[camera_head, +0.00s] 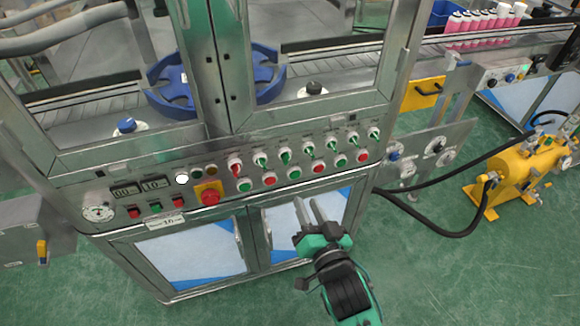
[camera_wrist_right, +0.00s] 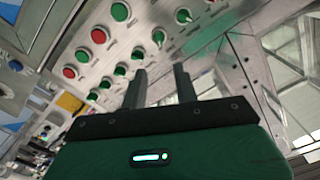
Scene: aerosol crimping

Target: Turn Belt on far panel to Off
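The main control panel (camera_head: 220,180) on the machine front carries a row of green selector switches (camera_head: 282,156) above red and green buttons. A smaller panel (camera_head: 505,76) with a few knobs and buttons sits on the conveyor at the far right; its labels are too small to read, so I cannot tell which control is Belt. My right gripper (camera_head: 307,208) is in front of the lower cabinet doors, below the main panel and apart from it. Its fingers are apart and empty, also in the right wrist view (camera_wrist_right: 160,82), where green selector switches (camera_wrist_right: 158,38) show beyond them. My left gripper is not visible.
A red emergency stop (camera_head: 209,196) on a yellow plate sits left on the main panel. A yellow pump unit (camera_head: 520,170) with black hoses stands on the floor at right. Pink bottles (camera_head: 485,22) stand on the far conveyor. The green floor (camera_head: 440,270) at lower right is clear.

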